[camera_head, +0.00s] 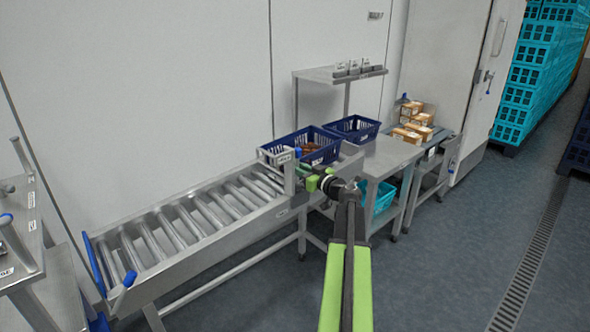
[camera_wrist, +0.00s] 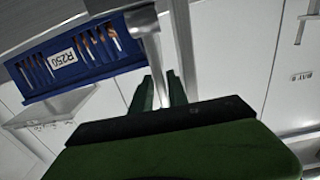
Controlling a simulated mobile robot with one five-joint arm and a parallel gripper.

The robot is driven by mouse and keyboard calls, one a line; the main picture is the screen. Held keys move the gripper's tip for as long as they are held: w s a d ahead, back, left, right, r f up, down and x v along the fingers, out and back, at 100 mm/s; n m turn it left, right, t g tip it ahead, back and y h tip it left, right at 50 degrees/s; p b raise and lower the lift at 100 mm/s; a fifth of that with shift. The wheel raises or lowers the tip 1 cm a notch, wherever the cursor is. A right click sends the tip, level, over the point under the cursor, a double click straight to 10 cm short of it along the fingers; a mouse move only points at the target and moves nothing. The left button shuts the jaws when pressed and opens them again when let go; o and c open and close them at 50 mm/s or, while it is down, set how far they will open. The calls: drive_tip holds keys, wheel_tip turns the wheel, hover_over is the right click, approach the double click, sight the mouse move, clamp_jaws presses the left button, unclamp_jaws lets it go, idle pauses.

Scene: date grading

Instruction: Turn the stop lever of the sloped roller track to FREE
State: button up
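The sloped roller track (camera_head: 172,238) runs from lower left up to the middle in the head view. At its upper end is the stop lever, with a blue knob (camera_head: 298,152), close to my gripper (camera_head: 312,178). In the wrist view a pale metal bar (camera_wrist: 151,50), which looks like the lever, runs down between the two dark green fingers of my gripper (camera_wrist: 162,88). The fingers stand close on both sides of it. I cannot tell whether they touch it. The lever's FREE marking cannot be read.
A blue crate (camera_head: 325,155) marked R250 stands at the track's upper end; it also shows in the wrist view (camera_wrist: 20,75). A second blue crate (camera_head: 349,122) and a steel table (camera_head: 388,158) are behind. Cartons (camera_head: 412,131) lie farther right. Open floor (camera_head: 450,250) lies to the right.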

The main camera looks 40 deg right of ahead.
drive_tip(key=shift+w, duration=0.3)
clamp_jaws()
idle(1.2)
